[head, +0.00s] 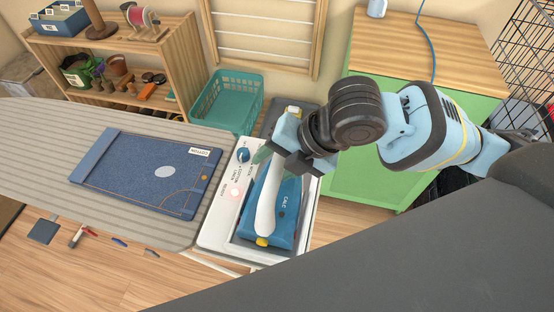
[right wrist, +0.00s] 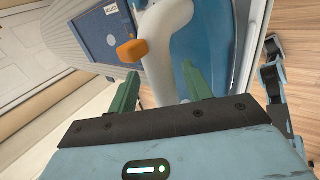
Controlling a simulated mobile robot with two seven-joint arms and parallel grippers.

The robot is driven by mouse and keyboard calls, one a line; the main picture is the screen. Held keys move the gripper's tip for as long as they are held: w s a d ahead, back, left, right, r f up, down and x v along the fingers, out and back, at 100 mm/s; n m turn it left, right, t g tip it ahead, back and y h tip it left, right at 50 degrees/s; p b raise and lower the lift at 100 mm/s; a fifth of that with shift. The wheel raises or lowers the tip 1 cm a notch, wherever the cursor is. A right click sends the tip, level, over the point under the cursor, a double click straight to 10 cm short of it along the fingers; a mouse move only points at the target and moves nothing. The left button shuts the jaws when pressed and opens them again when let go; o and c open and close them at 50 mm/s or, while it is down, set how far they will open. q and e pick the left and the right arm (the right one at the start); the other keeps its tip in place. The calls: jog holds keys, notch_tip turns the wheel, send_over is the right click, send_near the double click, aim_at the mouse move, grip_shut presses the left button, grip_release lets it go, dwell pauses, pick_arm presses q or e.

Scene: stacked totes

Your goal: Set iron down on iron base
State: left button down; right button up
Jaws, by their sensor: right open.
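The blue iron (head: 287,222), with a white handle and yellow parts, lies in the recess of the white iron base (head: 216,232). The base has a blue knob and a lit red light on its left side. My right gripper (head: 265,155) is open above the far end of the iron. My left gripper is not seen.
A grey striped ironing board (head: 60,140) holds a folded denim piece (head: 145,172) to the left. A teal basket (head: 228,100) stands behind the base. A wooden shelf (head: 180,60) is at back left, and a green cabinet with a wooden top (head: 425,45) at back right.

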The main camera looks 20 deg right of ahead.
jog(key=shift+f, duration=0.1)
jog(key=shift+d, duration=0.1)
jog(key=v, duration=0.6)
jog(key=shift+r+p, duration=0.25)
jog(key=shift+p, duration=0.15)
jog(key=shift+v, duration=0.75)
